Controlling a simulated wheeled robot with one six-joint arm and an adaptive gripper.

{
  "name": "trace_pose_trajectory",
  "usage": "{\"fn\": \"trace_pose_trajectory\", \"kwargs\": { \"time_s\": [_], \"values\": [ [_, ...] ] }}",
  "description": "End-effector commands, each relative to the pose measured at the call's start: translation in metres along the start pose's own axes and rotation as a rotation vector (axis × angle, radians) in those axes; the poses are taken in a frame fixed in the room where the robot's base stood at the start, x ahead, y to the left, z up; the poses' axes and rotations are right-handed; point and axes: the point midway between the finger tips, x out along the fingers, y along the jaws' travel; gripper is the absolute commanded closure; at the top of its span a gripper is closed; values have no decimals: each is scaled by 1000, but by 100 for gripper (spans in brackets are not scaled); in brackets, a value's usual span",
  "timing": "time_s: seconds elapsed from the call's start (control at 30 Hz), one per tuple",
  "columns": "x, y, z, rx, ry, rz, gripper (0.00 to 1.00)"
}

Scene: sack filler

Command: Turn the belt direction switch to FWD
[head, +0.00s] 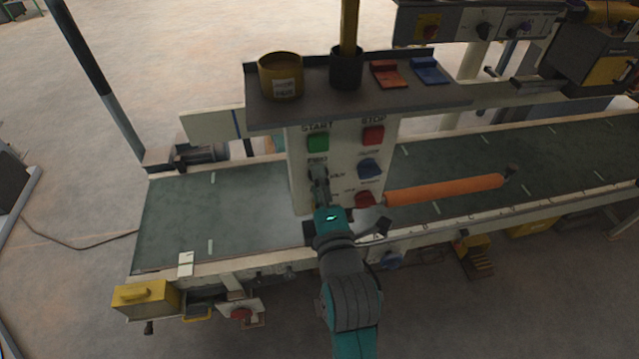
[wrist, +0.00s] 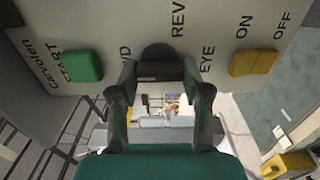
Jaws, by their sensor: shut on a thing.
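The control panel (head: 345,150) stands at the belt, under a shelf. In the wrist view, the dark belt direction switch (wrist: 158,55) sits on the panel between the partly covered FWD label and the REV label. My gripper (wrist: 160,76) has one finger on each side of the knob and is shut on it. Which way the knob points I cannot tell. In the head view, my gripper (head: 320,180) is at the panel's lower left, below the green START button (head: 317,143), and hides the switch.
A yellow switch marked ON and OFF (wrist: 253,62) is near my fingers in the wrist view. The shelf (head: 330,108) juts out above. An orange roll (head: 445,189) lies on the belt.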

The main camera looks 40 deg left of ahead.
Motion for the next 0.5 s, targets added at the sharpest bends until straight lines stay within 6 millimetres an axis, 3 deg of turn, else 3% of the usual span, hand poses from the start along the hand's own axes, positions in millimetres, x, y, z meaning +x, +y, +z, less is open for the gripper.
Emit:
{"fn": "trace_pose_trajectory", "kwargs": {
  "time_s": [0.3,0.33,0.4,0.5],
  "values": [
    [0,-2,0,-2,0,-4,87],
    [0,-2,0,-2,0,-4,45],
    [0,-2,0,-2,0,-3,27],
    [0,-1,0,-2,0,-2,27]
  ]
}}
